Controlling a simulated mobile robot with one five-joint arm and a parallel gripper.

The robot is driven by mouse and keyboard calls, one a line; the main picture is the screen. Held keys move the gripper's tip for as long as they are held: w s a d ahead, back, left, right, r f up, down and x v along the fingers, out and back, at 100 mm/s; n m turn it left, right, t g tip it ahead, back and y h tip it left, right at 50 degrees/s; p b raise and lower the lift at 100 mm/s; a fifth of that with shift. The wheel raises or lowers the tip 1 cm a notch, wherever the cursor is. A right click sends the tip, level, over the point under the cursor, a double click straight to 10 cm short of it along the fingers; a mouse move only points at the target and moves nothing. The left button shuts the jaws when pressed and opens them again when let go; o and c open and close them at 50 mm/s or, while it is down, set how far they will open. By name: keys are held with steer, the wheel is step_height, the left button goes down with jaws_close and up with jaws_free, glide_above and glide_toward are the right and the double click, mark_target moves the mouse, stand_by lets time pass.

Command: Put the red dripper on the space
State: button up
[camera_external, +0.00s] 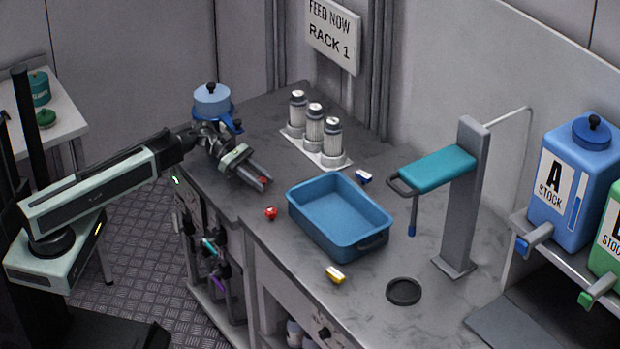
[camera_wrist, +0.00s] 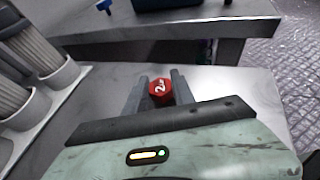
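The same dripper shows as a small red patch at the fingertips in the external view. Another small red dripper (camera_external: 271,213) lies on the counter left of the blue tray (camera_external: 315,222). I cannot tell which spot is the space. The gap under the held dripper is hard to judge.
A blue-and-white dripper (camera_external: 363,177) lies behind the tray, and a yellow one (camera_external: 336,275) in front. A black disc (camera_external: 404,291) lies near the grey stand (camera_external: 462,200) with a teal arm. White-based filters (camera_external: 315,128) stand behind. A blue pot (camera_external: 212,100) is beside my arm.

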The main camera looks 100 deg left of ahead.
steer(key=shift+o, duration=1.2)
steer(key=shift+r+p, duration=0.3)
steer(key=shift+r, duration=0.05)
steer(key=s+a, duration=0.1)
steer(key=s, duration=0.3)
steer(key=s+a, duration=0.2)
steer(key=s, duration=0.2)
steer(key=s+a, duration=0.2)
steer(key=s, duration=0.2)
steer(key=shift+s, duration=0.1)
